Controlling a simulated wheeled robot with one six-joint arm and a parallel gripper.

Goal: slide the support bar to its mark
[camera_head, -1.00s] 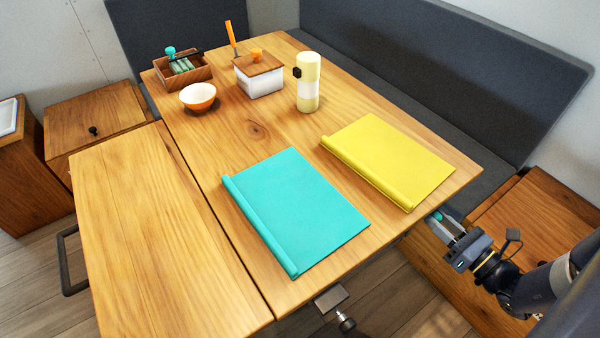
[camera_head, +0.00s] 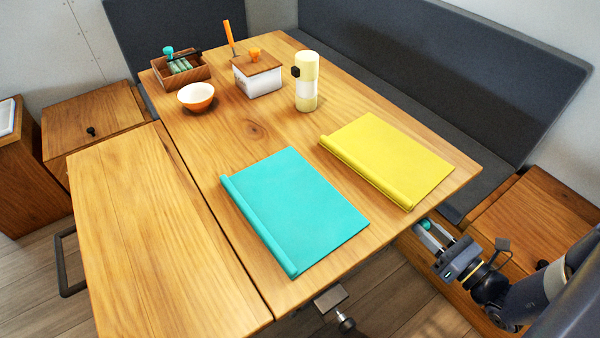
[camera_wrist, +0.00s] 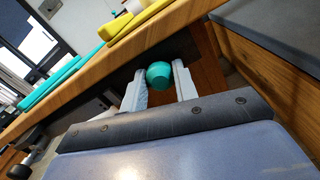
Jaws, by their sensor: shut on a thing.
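A round teal knob (camera_wrist: 159,75) sits between the two pale fingers of my gripper (camera_wrist: 160,84) in the wrist view, just below the table edge. In the head view, the teal knob (camera_head: 426,225) shows at the tips of my gripper (camera_head: 430,232), beside the table's right front edge. My gripper is shut on the knob. The knob appears to belong to the support bar, but the bar itself is hidden under the table top. I cannot make out its mark in either view.
The wooden table (camera_head: 250,128) bears a teal folder (camera_head: 295,210) and a yellow folder (camera_head: 390,160) near my gripper. A metal clamp-like fitting (camera_head: 331,299) hangs below the front edge. A wooden bench box (camera_head: 535,220) stands to the right, with a grey seat (camera_head: 440,150) behind.

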